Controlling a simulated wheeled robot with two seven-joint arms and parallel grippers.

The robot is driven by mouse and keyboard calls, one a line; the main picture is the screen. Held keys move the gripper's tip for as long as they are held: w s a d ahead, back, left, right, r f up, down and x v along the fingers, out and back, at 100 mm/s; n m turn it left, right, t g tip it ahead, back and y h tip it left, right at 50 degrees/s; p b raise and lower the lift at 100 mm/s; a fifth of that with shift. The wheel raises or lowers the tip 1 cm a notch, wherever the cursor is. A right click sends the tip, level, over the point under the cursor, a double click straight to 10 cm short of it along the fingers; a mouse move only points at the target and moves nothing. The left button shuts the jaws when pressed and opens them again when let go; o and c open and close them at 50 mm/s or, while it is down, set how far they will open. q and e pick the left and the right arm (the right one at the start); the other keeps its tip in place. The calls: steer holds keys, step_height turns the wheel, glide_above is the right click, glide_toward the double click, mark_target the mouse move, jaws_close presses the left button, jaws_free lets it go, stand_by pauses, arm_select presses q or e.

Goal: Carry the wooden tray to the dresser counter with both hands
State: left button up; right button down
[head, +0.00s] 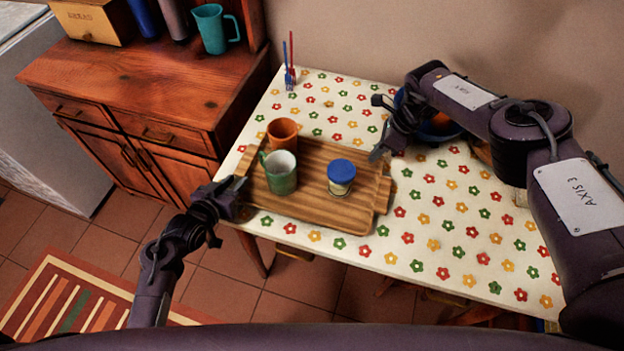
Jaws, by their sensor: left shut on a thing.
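The wooden tray (320,213) lies on the flowered tablecloth of the table (440,262). On it stand an orange-brown cup (283,134), a green mug (281,176) with a pale inside, and a jar with a blue lid (341,178). My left gripper (238,188) is shut on the tray's left end. My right gripper (380,128) is open beside the tray's upper right side, its two fingers spread apart; I see nothing between them. The dresser counter (150,80) is the red-brown wooden top at the upper left.
A blue bowl (440,132) is partly hidden behind my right arm. Coloured cutlery (290,70) stands at the table's far corner.

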arm_select(q)
steer(key=shift+d, duration=0.1)
jaws_close()
steer(key=shift+w+r, duration=0.1)
steer(key=shift+r, duration=0.15)
arm_select(e)
steer(key=shift+w+r, duration=0.1)
steer(key=shift+r, duration=0.15)
